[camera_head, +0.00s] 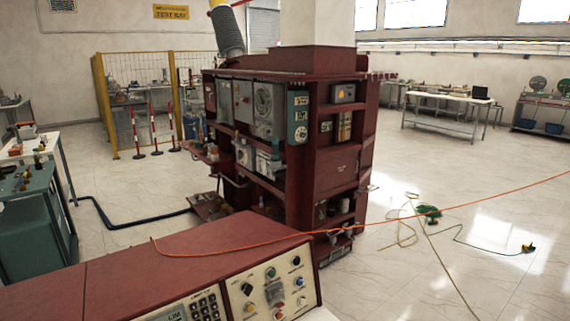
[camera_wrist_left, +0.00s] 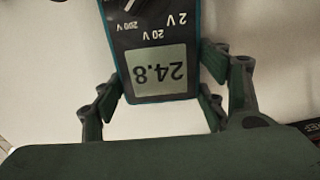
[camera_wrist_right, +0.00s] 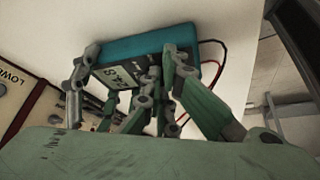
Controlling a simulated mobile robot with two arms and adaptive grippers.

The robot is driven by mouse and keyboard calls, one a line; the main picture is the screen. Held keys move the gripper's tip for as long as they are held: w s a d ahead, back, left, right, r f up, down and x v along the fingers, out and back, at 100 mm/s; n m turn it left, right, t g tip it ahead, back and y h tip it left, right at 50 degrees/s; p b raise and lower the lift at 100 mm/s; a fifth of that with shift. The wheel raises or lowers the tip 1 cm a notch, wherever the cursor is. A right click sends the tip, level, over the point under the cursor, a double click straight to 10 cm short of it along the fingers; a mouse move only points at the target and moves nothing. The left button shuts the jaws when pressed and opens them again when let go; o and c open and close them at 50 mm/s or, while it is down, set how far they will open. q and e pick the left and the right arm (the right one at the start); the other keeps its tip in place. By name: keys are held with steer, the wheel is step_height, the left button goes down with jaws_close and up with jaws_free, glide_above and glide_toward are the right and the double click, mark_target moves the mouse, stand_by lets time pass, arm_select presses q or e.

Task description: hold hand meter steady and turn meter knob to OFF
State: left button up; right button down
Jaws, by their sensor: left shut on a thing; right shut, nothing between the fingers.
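The hand meter (camera_wrist_left: 157,55) is a dark box with a teal edge. In the left wrist view it appears upside down, its display (camera_wrist_left: 157,72) reading 24.8. Part of its knob (camera_wrist_left: 140,5) shows at the top edge, with a pale pointer; its full setting is cut off. My left gripper (camera_wrist_left: 155,100) is shut on the meter, with fingers at both sides. In the right wrist view the meter (camera_wrist_right: 150,55) is tilted. My right gripper (camera_wrist_right: 150,92) is shut and empty close to the meter; overlapping fingers hide whether it touches the knob. Neither gripper shows in the head view.
A red control console (camera_head: 190,262) with buttons fills the lower head view. An orange cable (camera_head: 400,217) crosses above the floor. A dark red equipment rack (camera_head: 335,165) stands beyond. A red lead (camera_wrist_right: 217,62) shows beside the meter.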

arm_select(q)
steer(key=shift+f, duration=0.1)
arm_select(e)
steer(key=shift+w, duration=0.2)
steer(key=shift+w+a, duration=0.15)
steer(key=shift+w, duration=0.1)
steer(key=shift+w+d, duration=0.2)
steer(key=shift+d, duration=0.2)
step_height(320, 180, up, 6)
stand_by(0.6)
steer(key=shift+s, duration=0.15)
